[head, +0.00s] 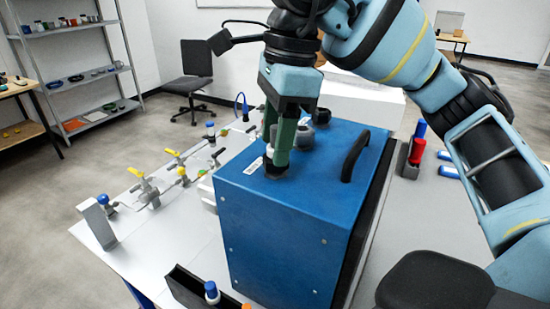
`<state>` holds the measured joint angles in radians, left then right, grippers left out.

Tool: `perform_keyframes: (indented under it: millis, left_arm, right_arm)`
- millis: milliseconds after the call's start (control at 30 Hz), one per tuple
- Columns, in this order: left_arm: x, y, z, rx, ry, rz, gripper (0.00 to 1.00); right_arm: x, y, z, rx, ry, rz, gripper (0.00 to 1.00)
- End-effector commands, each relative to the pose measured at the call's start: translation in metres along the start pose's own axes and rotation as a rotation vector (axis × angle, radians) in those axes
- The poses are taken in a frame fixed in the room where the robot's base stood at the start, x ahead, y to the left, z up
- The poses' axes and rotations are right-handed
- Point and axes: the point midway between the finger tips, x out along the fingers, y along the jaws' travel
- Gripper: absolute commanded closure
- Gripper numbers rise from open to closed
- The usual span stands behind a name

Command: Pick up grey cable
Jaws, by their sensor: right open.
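My right gripper (279,160) points down at the top of the blue analyser box (315,175), near its left rear part. Its green fingers are open, and the tips are close to a dark grey round fitting (276,171) on the box top. A small white part shows beside the fingers. I cannot make out a separate grey cable; it may be hidden behind the fingers or be part of the grey fittings there. Another grey round fitting (321,116) stands just behind the gripper. My left gripper is not in view.
A black handle (355,156) rises from the box top to the right. A black holder (190,287) is in front.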

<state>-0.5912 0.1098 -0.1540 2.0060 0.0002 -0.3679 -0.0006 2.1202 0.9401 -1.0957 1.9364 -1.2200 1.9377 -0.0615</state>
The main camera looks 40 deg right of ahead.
Motion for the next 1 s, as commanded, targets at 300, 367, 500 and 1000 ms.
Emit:
perform_keyframes:
  millis: [300,367,500,1000]
  left_arm:
    - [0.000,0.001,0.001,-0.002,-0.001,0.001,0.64]
    - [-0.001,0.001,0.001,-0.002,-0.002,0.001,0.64]
    - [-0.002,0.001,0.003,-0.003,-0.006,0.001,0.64]
    - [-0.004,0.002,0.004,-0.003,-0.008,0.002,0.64]
  right_arm:
    - [0.000,0.000,0.000,0.000,0.000,0.000,0.63]
    - [0.000,0.000,0.000,0.000,0.000,0.000,0.71]
    - [0.000,0.000,0.000,-0.001,0.000,0.000,0.90]
    - [-0.024,0.000,0.005,-0.002,-0.004,-0.003,0.96]
